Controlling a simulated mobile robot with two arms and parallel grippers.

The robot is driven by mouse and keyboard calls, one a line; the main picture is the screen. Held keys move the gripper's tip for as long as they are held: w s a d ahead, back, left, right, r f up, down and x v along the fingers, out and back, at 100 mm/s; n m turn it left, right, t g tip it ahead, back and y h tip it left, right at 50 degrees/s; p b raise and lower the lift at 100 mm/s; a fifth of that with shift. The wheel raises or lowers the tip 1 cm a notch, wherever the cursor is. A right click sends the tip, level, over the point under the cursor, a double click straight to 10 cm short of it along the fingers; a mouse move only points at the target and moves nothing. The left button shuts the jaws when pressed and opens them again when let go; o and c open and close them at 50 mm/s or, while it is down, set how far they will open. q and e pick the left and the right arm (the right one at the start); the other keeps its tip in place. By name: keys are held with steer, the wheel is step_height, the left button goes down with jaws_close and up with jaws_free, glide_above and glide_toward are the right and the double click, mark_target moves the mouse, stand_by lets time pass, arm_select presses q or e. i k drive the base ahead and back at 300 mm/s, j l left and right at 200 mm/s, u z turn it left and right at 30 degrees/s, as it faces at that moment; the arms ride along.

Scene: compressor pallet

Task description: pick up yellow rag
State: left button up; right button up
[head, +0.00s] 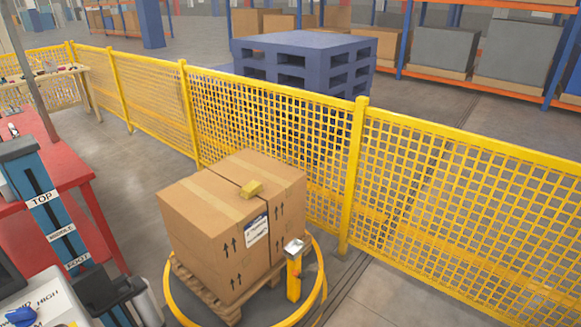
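A small folded yellow thing, which looks like the yellow rag (251,189), lies on top of a large brown cardboard box (205,240), near the middle of its top face. The box stands on a wooden pallet (217,305) inside a yellow ring (172,292). Neither of my grippers shows in the head view.
A yellow post (294,275) stands at the box's front right. A yellow mesh fence (450,200) runs close behind the box. At the left are a red table (85,205) and a blue stand (45,205) marked TOP. Blue pallets (300,60) are stacked beyond the fence.

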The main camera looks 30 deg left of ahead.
mark_target(253, 188)
steer(key=i+l, duration=0.1)
steer(key=i, duration=2.4)
steer(key=i+u, duration=0.1)
steer(key=u, duration=0.35)
steer(key=i+u, duration=0.1)
steer(key=u, duration=0.8)
steer(key=i+l+u, duration=0.1)
steer(key=u, duration=0.35)
steer(key=i+l+u, duration=0.1)
steer(key=u, duration=0.35)
